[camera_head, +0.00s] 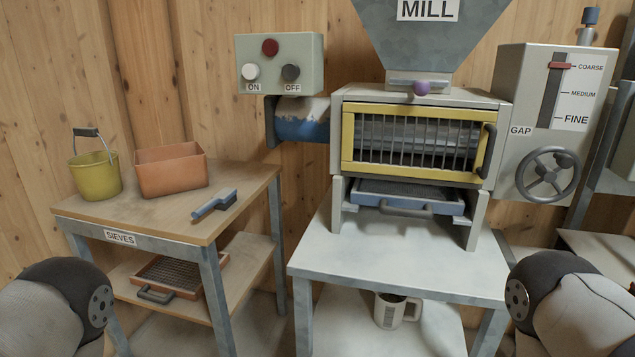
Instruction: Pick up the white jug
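The white jug (390,312) stands upright on the lower shelf of the grey table under the mill. It has a dark printed mark on its front and a handle on its right side. The table top overhangs it, but the jug shows clearly in front of the shelf's back part. Parts of my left arm show at the lower left edge and of my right arm at the lower right edge. Neither gripper shows in the head view, and no gripper is seen near the jug.
The mill (420,135) with its yellow guard stands on the grey table (400,262). At left, a wooden table (150,222) holds a yellow bucket (96,176), an orange bin (172,171) and a blue brush (215,204). A sieve (170,273) lies on its shelf. A handwheel (548,173) is at right.

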